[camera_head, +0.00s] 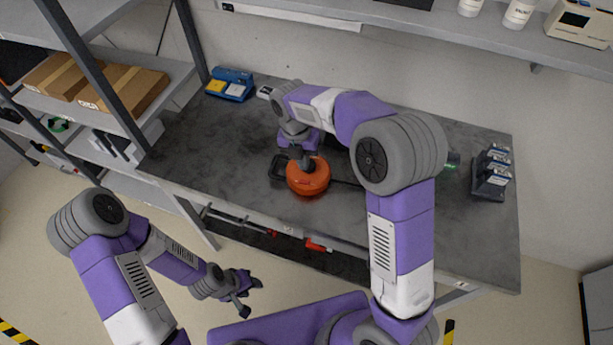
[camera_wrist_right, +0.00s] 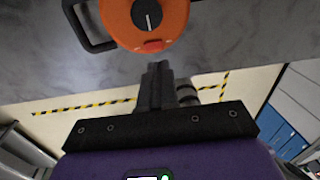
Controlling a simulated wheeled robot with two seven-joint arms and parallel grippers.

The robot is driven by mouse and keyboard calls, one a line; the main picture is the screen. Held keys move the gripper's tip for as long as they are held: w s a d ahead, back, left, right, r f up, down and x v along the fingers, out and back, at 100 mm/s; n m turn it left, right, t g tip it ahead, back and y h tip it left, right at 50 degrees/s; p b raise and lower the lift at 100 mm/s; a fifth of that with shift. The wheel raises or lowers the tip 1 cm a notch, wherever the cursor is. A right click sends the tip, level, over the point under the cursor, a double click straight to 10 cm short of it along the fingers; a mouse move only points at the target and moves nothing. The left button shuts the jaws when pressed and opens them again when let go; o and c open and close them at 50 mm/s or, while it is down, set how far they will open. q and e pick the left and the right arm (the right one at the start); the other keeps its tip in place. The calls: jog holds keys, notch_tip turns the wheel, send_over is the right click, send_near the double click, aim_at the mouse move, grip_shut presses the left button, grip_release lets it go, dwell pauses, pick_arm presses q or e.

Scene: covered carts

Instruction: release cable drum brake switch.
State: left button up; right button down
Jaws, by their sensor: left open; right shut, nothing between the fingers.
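An orange cable drum (camera_head: 308,182) lies on the grey workbench, with a black handle frame at its left. In the right wrist view the drum (camera_wrist_right: 118,14) shows a black dial (camera_wrist_right: 147,16) with a white line. A red tab (camera_wrist_right: 152,46), perhaps the brake switch, is at the drum's near edge. My right gripper (camera_head: 306,162) is at the drum; its fingers (camera_wrist_right: 158,68) are shut, empty and just short of the red tab in the picture. I cannot tell whether they touch. My left gripper (camera_head: 246,294) is open and empty, low in front of the workbench.
The workbench (camera_head: 240,130) has bare room left of the drum. A blue device (camera_head: 231,82) stands at its back left and a dark rack (camera_head: 491,175) at its right. A shelf (camera_head: 400,17) overhangs the back. Cardboard boxes (camera_head: 122,90) lie on the left shelving.

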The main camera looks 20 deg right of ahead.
aim_at(308, 182)
jog(key=f, duration=0.4)
jog(key=f+b, duration=0.1)
jog(key=f, duration=0.2)
jog(key=shift+s+d, duration=0.2)
jog(key=shift+d, duration=0.15)
